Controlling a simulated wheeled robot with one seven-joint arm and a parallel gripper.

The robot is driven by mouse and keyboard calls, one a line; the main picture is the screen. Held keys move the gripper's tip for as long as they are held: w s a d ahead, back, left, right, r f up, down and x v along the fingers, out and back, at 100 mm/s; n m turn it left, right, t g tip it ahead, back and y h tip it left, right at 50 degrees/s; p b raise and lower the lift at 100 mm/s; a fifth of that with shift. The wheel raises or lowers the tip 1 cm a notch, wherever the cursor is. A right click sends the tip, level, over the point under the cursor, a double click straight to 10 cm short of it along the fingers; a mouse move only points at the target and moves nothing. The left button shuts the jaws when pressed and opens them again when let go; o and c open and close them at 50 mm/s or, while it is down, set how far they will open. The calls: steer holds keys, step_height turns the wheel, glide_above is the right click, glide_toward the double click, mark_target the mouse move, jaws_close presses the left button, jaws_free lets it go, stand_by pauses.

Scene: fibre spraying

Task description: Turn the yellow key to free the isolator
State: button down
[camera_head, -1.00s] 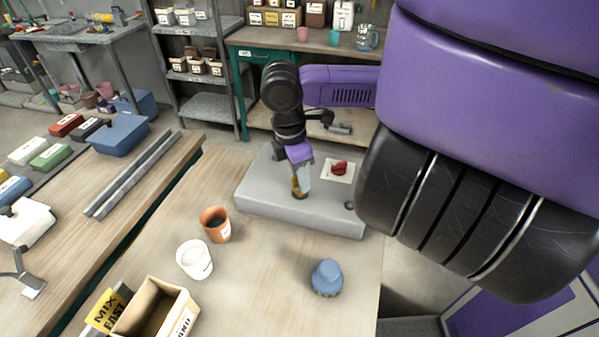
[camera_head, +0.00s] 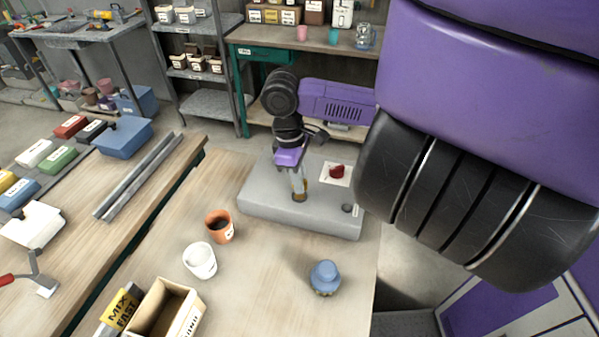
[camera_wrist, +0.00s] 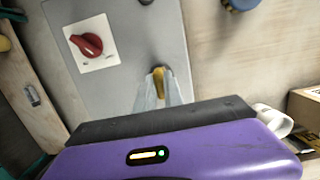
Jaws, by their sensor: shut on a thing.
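The yellow key (camera_wrist: 159,78) stands in the grey box and shows at the fingertips in the wrist view. In the head view the key (camera_head: 299,196) is a small yellow patch under my gripper. My gripper (camera_head: 299,186) points down at the box and is shut on the key; the wrist view shows its pale fingers (camera_wrist: 160,90) on either side of it. The isolator is a red rotary knob (camera_wrist: 88,44) on a white square plate, beside the key on the same box. The knob (camera_head: 337,172) is to the right of my gripper in the head view.
The grey box (camera_head: 270,200) sits on a wooden bench. An orange cup (camera_head: 219,226), a white cup (camera_head: 200,260), a blue knobbed object (camera_head: 325,277) and an open carton (camera_head: 160,312) stand in front of it. Bare bench lies between them.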

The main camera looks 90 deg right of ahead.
steer(key=c, duration=1.9)
jaws_free()
steer(key=shift+r+m, duration=0.1)
steer(key=shift+m, duration=0.5)
steer(key=o, duration=0.5)
steer(key=shift+o, duration=0.2)
steer(key=shift+w+d+r+b, duration=0.1)
steer(key=shift+w+r+b, duration=0.1)
steer(key=shift+r, duration=1.05)
steer(key=shift+w+d+r+b, duration=0.1)
steer(key=shift+w+r+b, duration=0.05)
steer(key=shift+r, duration=1.1)
steer(key=shift+w+d+r+b, duration=0.1)
steer(key=shift+w+r+b, duration=0.1)
steer(key=shift+r, duration=1.05)
